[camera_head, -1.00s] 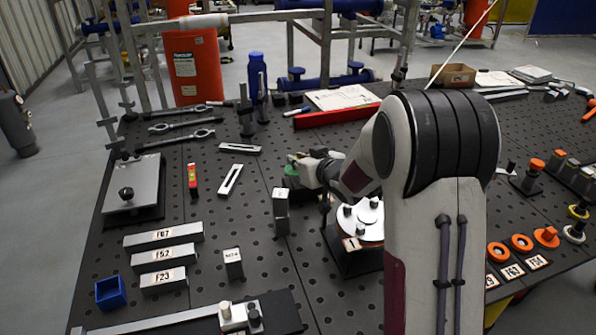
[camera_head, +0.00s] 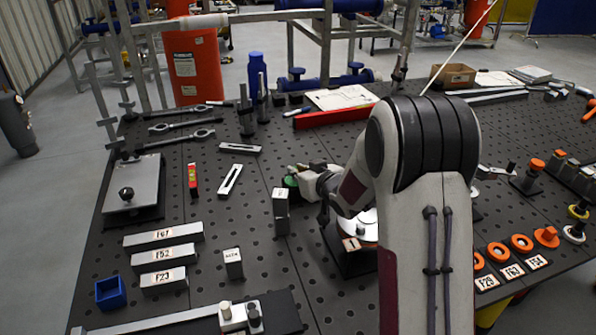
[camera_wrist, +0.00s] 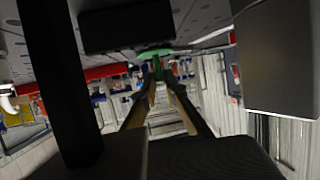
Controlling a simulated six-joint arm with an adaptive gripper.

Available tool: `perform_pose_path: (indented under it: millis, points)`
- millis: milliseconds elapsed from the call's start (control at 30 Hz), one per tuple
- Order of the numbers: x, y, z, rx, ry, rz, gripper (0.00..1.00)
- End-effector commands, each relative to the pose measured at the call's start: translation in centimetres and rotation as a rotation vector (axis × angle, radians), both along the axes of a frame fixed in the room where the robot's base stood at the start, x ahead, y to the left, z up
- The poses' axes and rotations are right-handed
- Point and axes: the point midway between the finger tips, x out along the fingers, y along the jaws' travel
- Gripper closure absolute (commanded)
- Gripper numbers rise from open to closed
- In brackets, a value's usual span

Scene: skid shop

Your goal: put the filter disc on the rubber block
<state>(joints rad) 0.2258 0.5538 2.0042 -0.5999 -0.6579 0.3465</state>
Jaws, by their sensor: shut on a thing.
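My gripper (camera_head: 298,178) is near the middle of the table, its fingertips close together on a green piece (camera_head: 290,183). In the wrist view the fingers narrow toward the green piece (camera_wrist: 154,53), which looks thin and wide; I take it for the filter disc. A grey upright block (camera_head: 281,212) with a white label stands just in front of it in the head view; I cannot tell whether they touch. I cannot pick out the rubber block with certainty. My wrist hides part of the table behind the gripper.
A black stand with a pale round plate (camera_head: 367,226) is right of the gripper, partly behind my arm. Slotted grey bars (camera_head: 230,179) lie to the left. Labelled bars (camera_head: 163,256) and a blue bin (camera_head: 110,293) are at front left. Orange rings (camera_head: 513,271) lie at right.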

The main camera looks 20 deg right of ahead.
Motion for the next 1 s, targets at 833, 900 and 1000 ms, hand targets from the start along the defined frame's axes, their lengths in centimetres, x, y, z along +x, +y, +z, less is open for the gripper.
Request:
perform_pose_path:
  millis: [833, 900, 1000]
  points:
    - [-0.6, -0.1, 0.4, 0.001, 0.000, -0.001, 0.72]
    - [-1.1, -0.2, 0.6, 0.001, 0.000, -0.001, 0.72]
    - [-2.0, -0.3, 0.9, 0.001, 0.000, -0.001, 0.72]
